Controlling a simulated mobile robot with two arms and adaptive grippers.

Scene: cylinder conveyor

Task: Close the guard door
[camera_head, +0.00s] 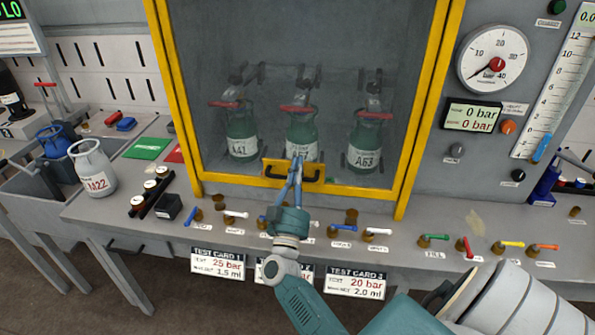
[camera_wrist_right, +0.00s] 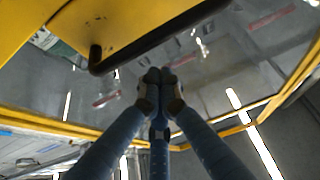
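The guard door (camera_head: 340,188) is a clear pane in a yellow frame, in front of several green cylinders in the head view. Its lower edge is down near the bench; I cannot tell whether it is fully seated. A yellow plate with a black bar handle (camera_head: 275,172) sits at its bottom middle. The handle is large in the right wrist view (camera_wrist_right: 160,38). My right gripper (camera_head: 297,162) is in front of the plate, beside the handle. In the wrist view its fingertips (camera_wrist_right: 161,76) are together, just below the bar, with nothing visible between them. My left gripper is not in view.
Small coloured valve levers (camera_head: 340,228) line the bench front, above hanging test cards (camera_head: 356,283). A pressure gauge (camera_head: 492,58) and display are on the right panel. A grey cylinder (camera_head: 92,168) marked A22 stands at the left.

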